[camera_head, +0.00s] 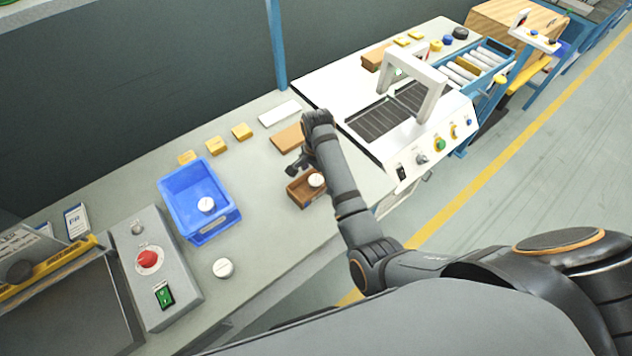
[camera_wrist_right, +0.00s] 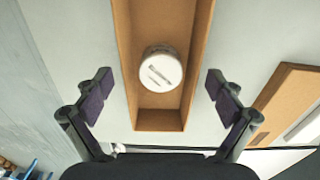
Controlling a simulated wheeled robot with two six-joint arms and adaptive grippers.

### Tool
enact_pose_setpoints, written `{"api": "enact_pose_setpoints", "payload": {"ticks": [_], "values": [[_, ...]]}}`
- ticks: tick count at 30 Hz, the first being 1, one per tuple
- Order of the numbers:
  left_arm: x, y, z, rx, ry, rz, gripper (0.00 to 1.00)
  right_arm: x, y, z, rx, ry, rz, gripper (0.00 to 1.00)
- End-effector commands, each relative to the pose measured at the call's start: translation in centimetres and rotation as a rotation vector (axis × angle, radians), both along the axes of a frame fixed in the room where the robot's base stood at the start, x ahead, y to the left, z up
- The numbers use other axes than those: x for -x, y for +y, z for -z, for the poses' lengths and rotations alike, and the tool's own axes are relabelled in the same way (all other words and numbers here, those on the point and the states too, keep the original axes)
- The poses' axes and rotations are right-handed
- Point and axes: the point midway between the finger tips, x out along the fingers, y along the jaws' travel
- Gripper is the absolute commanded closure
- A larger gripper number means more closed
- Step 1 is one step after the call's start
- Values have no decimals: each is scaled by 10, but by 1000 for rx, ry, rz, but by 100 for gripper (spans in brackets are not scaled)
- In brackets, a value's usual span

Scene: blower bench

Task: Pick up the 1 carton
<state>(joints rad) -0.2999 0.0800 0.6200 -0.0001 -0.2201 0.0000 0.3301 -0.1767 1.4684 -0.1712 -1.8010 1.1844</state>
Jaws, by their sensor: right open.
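The carton (camera_head: 300,199) is a small open brown box on the bench, with a white round part (camera_head: 316,180) inside it. In the right wrist view the carton (camera_wrist_right: 160,121) runs up out of the top of the picture, and the white round part (camera_wrist_right: 161,70) lies in it. My right gripper (camera_head: 296,168) is at the far side of the carton in the head view. In the right wrist view my right gripper (camera_wrist_right: 158,88) is open, with one finger on each side of the carton and visible gaps to its walls. My left gripper is not in view.
A blue bin (camera_head: 217,225) with a white round part stands left of the carton. Another white part (camera_head: 223,268) lies on the bench. Flat brown cardboard (camera_head: 287,139) lies behind my gripper. A white sealing machine (camera_head: 425,125) stands to the right. A control box (camera_head: 150,290) is at the left.

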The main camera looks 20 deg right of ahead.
Motion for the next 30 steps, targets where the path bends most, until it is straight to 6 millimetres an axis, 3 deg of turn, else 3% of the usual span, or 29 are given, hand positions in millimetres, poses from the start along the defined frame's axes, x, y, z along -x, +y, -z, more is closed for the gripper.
{"api": "enact_pose_setpoints", "payload": {"ticks": [7,20,30], "values": [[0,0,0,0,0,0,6,0,0,3,0,-1,1,6],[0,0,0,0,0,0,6,0,0,3,1,-1,1,64],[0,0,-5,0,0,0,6,-1,0,-2,1,-1,0,66]]}}
